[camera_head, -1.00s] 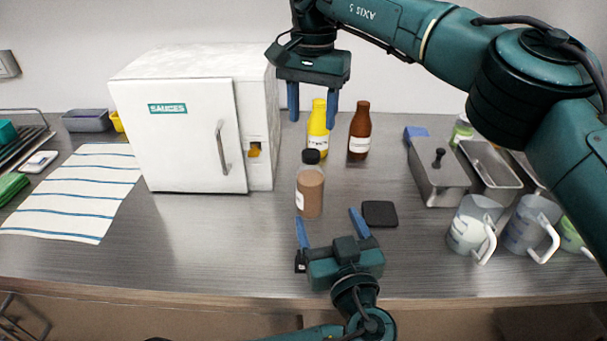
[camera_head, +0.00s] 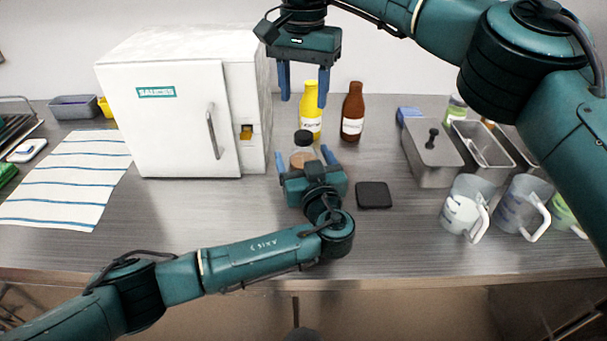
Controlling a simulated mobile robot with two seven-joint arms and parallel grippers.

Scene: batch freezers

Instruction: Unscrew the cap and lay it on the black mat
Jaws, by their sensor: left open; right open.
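A clear bottle (camera_head: 302,157) with brown contents and a black cap (camera_head: 303,137) stands upright on the counter, its lower part hidden by my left gripper. My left gripper (camera_head: 303,161) is open, its blue fingers on either side of the bottle's body; I cannot tell whether they touch it. My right gripper (camera_head: 303,96) is open and empty, pointing down above and behind the bottle. The black mat (camera_head: 374,195) lies bare on the counter, just right of my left gripper.
A yellow bottle (camera_head: 311,121) and a brown bottle (camera_head: 352,112) stand behind. The white sauces freezer (camera_head: 175,120) is at left, beside a striped towel (camera_head: 70,180). Metal pans (camera_head: 432,165) and measuring jugs (camera_head: 464,207) are at right.

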